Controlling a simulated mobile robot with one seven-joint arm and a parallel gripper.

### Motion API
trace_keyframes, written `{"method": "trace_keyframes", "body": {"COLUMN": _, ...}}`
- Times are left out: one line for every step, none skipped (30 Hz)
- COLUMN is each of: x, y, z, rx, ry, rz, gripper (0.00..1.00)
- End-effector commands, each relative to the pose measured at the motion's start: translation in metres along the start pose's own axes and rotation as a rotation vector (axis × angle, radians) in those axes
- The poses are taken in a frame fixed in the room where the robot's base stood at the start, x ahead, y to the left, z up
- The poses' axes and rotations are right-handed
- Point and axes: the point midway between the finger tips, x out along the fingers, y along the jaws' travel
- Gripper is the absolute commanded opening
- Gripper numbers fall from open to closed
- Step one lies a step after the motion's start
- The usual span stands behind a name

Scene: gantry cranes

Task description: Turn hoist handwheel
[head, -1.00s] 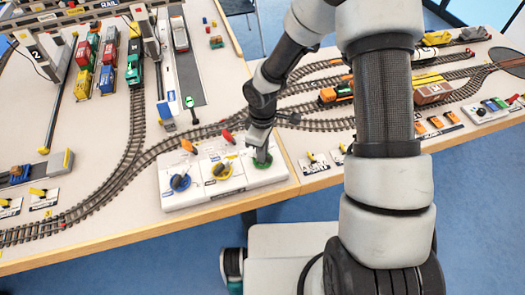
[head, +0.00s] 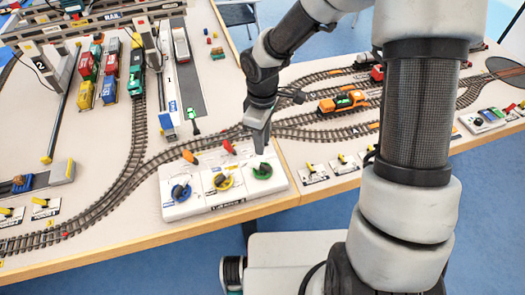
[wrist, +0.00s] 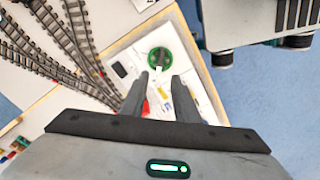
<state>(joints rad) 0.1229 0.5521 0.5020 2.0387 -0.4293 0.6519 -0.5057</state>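A white control panel (head: 205,209) on the table's front edge carries three handwheels: blue (head: 180,191), yellow (head: 222,181) and green (head: 263,171), each with a dark grip. Their labels are too small to read, so I cannot tell which is the hoist wheel. My gripper (head: 259,151) points down just above and behind the green wheel in the head view. In the wrist view the green wheel (wrist: 160,59) lies beyond my fingertips, roughly centred between them. The two fingers are apart with nothing between them; they look clear of the wheel.
Two levers, orange (head: 190,157) and red (head: 229,147), stand at the panel's back edge. Rail tracks (head: 120,185) run behind and left of the panel. Small yellow switch levers (head: 310,169) line the front edge right of the panel.

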Motion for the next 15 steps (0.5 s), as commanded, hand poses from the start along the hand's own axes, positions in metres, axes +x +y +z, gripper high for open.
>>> {"method": "trace_keyframes", "body": {"x": -0.015, "y": 0.001, "z": 0.000, "rx": 0.002, "ry": 0.002, "rz": 0.004, "gripper": 0.28}}
{"method": "trace_keyframes", "body": {"x": -0.021, "y": 0.002, "z": 0.000, "rx": 0.002, "ry": 0.002, "rz": 0.004, "gripper": 0.28}}
{"method": "trace_keyframes", "body": {"x": -0.029, "y": 0.001, "z": 0.000, "rx": 0.002, "ry": 0.002, "rz": 0.004, "gripper": 0.28}}
{"method": "trace_keyframes", "body": {"x": -0.034, "y": 0.001, "z": 0.000, "rx": 0.000, "ry": 0.001, "rz": 0.003, "gripper": 0.28}}
{"method": "trace_keyframes", "body": {"x": -0.039, "y": 0.001, "z": 0.000, "rx": 0.000, "ry": 0.002, "rz": 0.004, "gripper": 0.28}}
{"method": "trace_keyframes", "body": {"x": -0.044, "y": 0.001, "z": 0.000, "rx": 0.002, "ry": 0.001, "rz": 0.003, "gripper": 0.28}}
{"method": "trace_keyframes", "body": {"x": -0.048, "y": 0.001, "z": 0.000, "rx": 0.002, "ry": 0.001, "rz": 0.002, "gripper": 0.28}}
{"method": "trace_keyframes", "body": {"x": -0.051, "y": 0.001, "z": 0.000, "rx": 0.001, "ry": 0.001, "rz": 0.003, "gripper": 0.28}}
{"method": "trace_keyframes", "body": {"x": -0.055, "y": 0.001, "z": 0.000, "rx": 0.000, "ry": 0.001, "rz": 0.003, "gripper": 0.28}}
{"method": "trace_keyframes", "body": {"x": -0.057, "y": 0.001, "z": 0.000, "rx": 0.000, "ry": 0.001, "rz": 0.002, "gripper": 0.28}}
{"method": "trace_keyframes", "body": {"x": -0.059, "y": 0.001, "z": 0.000, "rx": 0.000, "ry": 0.001, "rz": 0.001, "gripper": 0.28}}
{"method": "trace_keyframes", "body": {"x": -0.061, "y": 0.000, "z": 0.000, "rx": 0.000, "ry": 0.001, "rz": 0.000, "gripper": 0.28}}
{"method": "trace_keyframes", "body": {"x": -0.061, "y": 0.000, "z": 0.000, "rx": 0.000, "ry": 0.001, "rz": 0.000, "gripper": 0.28}}
{"method": "trace_keyframes", "body": {"x": -0.062, "y": 0.000, "z": 0.000, "rx": 0.000, "ry": 0.001, "rz": 0.000, "gripper": 0.28}}
{"method": "trace_keyframes", "body": {"x": -0.062, "y": 0.000, "z": 0.000, "rx": 0.000, "ry": 0.001, "rz": 0.000, "gripper": 0.28}}
